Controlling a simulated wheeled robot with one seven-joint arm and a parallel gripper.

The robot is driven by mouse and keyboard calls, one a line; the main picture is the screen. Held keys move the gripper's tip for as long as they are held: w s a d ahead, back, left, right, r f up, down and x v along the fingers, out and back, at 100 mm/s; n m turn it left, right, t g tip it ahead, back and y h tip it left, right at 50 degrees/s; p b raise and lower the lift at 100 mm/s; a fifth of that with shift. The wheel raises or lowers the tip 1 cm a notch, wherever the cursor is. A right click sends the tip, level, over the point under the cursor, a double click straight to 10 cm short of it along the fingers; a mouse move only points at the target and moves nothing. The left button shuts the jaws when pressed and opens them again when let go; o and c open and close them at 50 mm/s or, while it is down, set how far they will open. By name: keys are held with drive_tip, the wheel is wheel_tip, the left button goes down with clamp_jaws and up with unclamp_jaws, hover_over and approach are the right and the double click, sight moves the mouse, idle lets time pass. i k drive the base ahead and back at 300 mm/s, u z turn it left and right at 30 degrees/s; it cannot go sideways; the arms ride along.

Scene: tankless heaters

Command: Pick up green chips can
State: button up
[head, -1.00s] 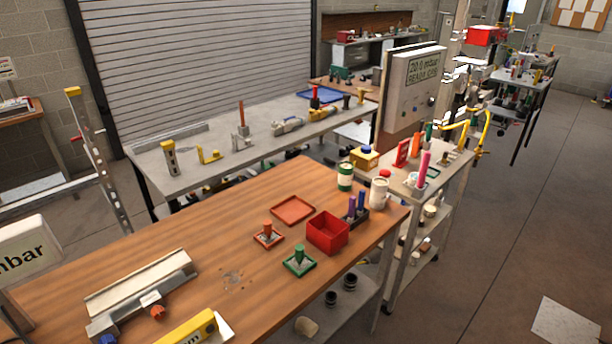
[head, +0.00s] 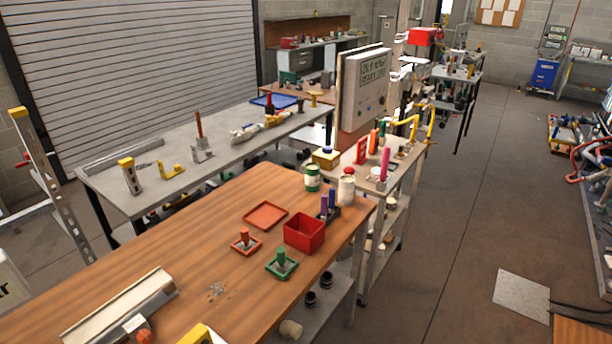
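A green and white can (head: 312,178) stands upright near the far right corner of the wooden table (head: 190,235). It is the only can of that colour that I can make out, and its label is too small to read. A white container with a red lid (head: 347,186) stands just to its right. My gripper is not in the head view.
On the table, a red box (head: 304,233), a flat red tray (head: 266,216), a red stamp-like piece (head: 246,242) and a green one (head: 282,263) stand nearer. A grey workbench (head: 200,150) lies behind. The floor (head: 440,230) to the right is open.

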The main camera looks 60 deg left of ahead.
sight(312, 170)
drive_tip(key=u, duration=0.5)
drive_tip(key=i, duration=1.55)
drive_tip(key=u, duration=1.2)
drive_tip(key=i, duration=1.5)
drive_tip(key=u, duration=1.35)
drive_tip(key=i, duration=0.6)
drive_tip(key=u, duration=0.3)
